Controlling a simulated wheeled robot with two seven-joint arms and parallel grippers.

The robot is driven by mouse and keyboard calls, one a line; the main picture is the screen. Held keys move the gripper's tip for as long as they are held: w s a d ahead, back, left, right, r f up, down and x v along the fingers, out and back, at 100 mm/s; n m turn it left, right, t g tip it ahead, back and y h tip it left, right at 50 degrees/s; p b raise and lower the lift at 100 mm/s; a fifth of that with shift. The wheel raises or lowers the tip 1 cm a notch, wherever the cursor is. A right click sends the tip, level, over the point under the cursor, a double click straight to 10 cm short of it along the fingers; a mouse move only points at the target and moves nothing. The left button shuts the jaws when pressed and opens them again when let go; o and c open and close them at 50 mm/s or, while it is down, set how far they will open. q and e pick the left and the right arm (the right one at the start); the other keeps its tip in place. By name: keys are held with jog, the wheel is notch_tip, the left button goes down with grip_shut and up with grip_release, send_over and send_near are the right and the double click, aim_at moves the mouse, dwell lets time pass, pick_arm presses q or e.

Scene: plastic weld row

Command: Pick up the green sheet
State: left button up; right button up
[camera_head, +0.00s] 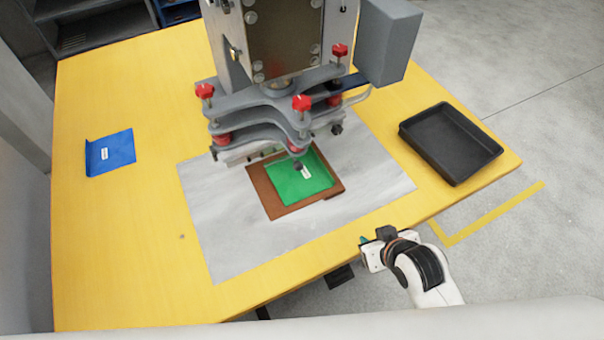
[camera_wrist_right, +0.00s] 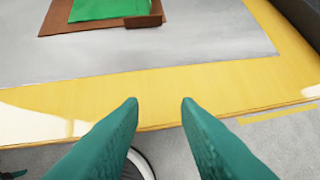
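The green sheet (camera_head: 297,182) with a small white label lies on a brown board (camera_head: 268,203) under the front of the press. Part of the sheet also shows at the top of the right wrist view (camera_wrist_right: 108,9), with the board (camera_wrist_right: 60,22) around it. My right gripper (camera_head: 364,240) is at the table's front edge, in front of and to the right of the sheet and apart from it. In the right wrist view its two green fingers (camera_wrist_right: 160,103) are spread with nothing between them. My left gripper is not in any view.
A grey press (camera_head: 270,107) with red knobs stands over the back of the board, on a grey mat (camera_head: 235,250). A black tray (camera_head: 409,135) is at the right, and a blue sheet (camera_head: 122,150) lies at the left. The yellow table (camera_head: 130,230) is clear at the front left.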

aim_at(328, 172)
jog(key=w+a+t+y, duration=0.1)
jog(key=w, duration=0.2)
jog(key=w+n+t+y, duration=0.1)
jog(key=w+t, duration=0.1)
jog(key=w, duration=0.2)
jog(key=w+a+t+y, duration=0.1)
jog(key=w+t, duration=0.1)
jog(key=w, duration=0.1)
jog(key=shift+w+a+n+y, duration=0.2)
jog(key=shift+a+n+y, duration=0.1)
jog(key=shift+a, duration=0.05)
jog(key=x, duration=1.2)
jog(key=shift+w+r+p, duration=0.25)
jog(key=shift+r+p, duration=0.05)
jog(key=shift+r, duration=0.1)
jog(key=shift+t, duration=0.3)
jog(key=shift+c, duration=0.4)
grip_shut()
